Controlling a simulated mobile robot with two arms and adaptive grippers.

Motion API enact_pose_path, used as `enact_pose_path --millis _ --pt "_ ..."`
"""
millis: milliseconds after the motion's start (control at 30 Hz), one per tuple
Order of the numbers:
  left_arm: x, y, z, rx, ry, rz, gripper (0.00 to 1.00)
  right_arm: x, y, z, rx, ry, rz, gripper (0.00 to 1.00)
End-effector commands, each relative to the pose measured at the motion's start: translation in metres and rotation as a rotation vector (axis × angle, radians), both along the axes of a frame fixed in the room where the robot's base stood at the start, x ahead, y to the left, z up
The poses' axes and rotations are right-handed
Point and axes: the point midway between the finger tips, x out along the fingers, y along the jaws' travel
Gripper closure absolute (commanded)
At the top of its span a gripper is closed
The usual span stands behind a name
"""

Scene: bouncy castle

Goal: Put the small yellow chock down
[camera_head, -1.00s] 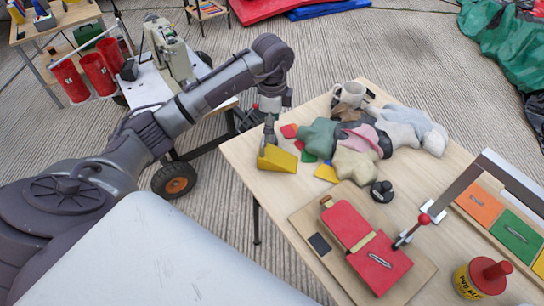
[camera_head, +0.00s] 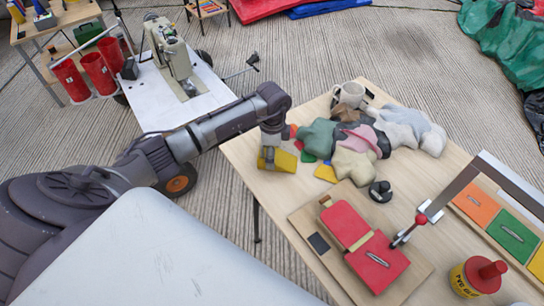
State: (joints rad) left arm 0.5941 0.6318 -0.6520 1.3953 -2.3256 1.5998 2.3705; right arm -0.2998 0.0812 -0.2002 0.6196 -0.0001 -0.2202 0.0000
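The small yellow chock (camera_head: 285,161) is at the left edge of the wooden table (camera_head: 244,150), beside scattered colour patches. My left gripper (camera_head: 270,160) is at the chock, in front of its left part, with yellow showing on both sides of it. The fingertips overlap the chock in this view, so I cannot tell whether they grip it or stand open around it. The chock's underside is hidden, but it appears at tabletop level. My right gripper is not in view.
Fabric scraps (camera_head: 350,140) and a mug (camera_head: 349,94) lie right of the chock. A red hinged press (camera_head: 362,240) on a board, a black knob (camera_head: 381,191) and a red-lidded yellow can (camera_head: 470,278) stand nearer. A sewing machine (camera_head: 168,50) stands beyond my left arm.

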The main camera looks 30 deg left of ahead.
Motion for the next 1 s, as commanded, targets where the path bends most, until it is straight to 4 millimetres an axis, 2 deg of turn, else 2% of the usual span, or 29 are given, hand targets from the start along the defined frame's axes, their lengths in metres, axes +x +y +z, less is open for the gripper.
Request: enact_pose_path --millis 67,100,467,767,867,1000 --pt "0.0 0.0 0.0 0.0 0.0 0.0 0.25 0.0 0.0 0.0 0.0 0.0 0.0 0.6" --pt "0.0 0.0 0.0 0.0 0.0 0.0 0.28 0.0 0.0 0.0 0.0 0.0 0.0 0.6" --pt "0.001 0.0 0.001 -0.001 -0.001 0.0 0.87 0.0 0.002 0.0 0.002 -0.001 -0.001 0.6" --pt "0.001 0.0 0.006 -0.001 -0.003 -0.001 0.88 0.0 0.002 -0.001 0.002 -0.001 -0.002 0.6" --pt "0.002 0.0 0.014 -0.002 -0.004 -0.001 0.88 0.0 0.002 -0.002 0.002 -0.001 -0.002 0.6" --pt "0.002 0.0 0.035 0.001 -0.006 -0.001 0.88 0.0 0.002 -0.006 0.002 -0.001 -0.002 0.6"
